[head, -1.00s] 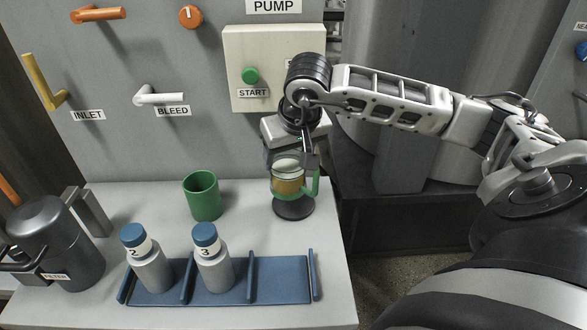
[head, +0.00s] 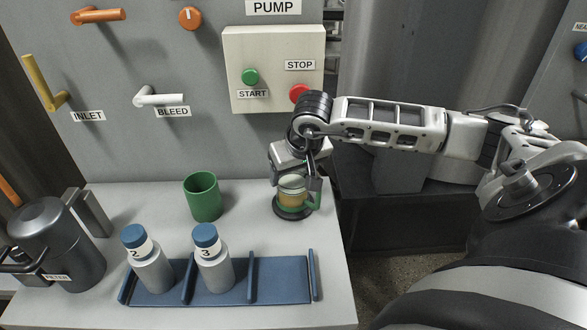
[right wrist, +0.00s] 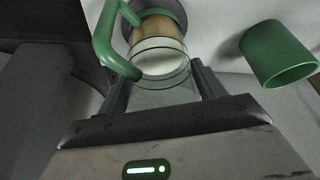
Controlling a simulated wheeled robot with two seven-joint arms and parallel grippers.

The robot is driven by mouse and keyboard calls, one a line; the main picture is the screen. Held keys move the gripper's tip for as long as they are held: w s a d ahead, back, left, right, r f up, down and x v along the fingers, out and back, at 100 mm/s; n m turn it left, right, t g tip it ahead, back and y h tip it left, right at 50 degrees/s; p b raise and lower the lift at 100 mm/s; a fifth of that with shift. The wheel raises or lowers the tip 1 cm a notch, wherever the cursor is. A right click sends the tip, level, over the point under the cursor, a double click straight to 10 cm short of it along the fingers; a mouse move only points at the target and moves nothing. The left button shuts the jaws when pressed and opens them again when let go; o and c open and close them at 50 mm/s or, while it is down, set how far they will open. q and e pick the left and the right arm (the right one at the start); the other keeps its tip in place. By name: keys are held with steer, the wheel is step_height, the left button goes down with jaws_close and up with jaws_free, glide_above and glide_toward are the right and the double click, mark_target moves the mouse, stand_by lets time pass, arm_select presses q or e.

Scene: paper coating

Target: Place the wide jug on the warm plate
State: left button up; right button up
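The wide jug (head: 291,191) is clear glass with a green band and handle and amber liquid inside. It stands roughly upright over the dark round warm plate (head: 281,213) at the table's right side. Its bottom is at the plate or just above it; I cannot tell if they touch. My right gripper (head: 295,176) is shut on the jug's upper part. In the right wrist view the jug (right wrist: 160,58) sits between both fingers (right wrist: 162,78), with its green handle to the left. My left gripper is not in view.
A green cup (head: 203,197) stands left of the plate. A blue rack (head: 278,282) with bottles 2 (head: 148,258) and 3 (head: 212,256) lies in front. A dark filter pot (head: 62,245) is at left. The pump panel (head: 273,45) rises behind.

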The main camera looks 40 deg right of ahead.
steer(key=shift+o, duration=1.3)
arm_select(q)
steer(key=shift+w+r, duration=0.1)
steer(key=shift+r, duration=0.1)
arm_select(e)
steer(key=shift+r, duration=0.1)
steer(key=shift+r+p, duration=0.2)
steer(key=shift+p, duration=0.1)
arm_select(q)
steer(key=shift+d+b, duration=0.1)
steer(key=shift+b, duration=0.4)
arm_select(e)
steer(key=v, duration=1.1)
steer(key=shift+r, duration=0.4)
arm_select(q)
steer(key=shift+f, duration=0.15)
arm_select(e)
steer(key=shift+s, duration=0.2)
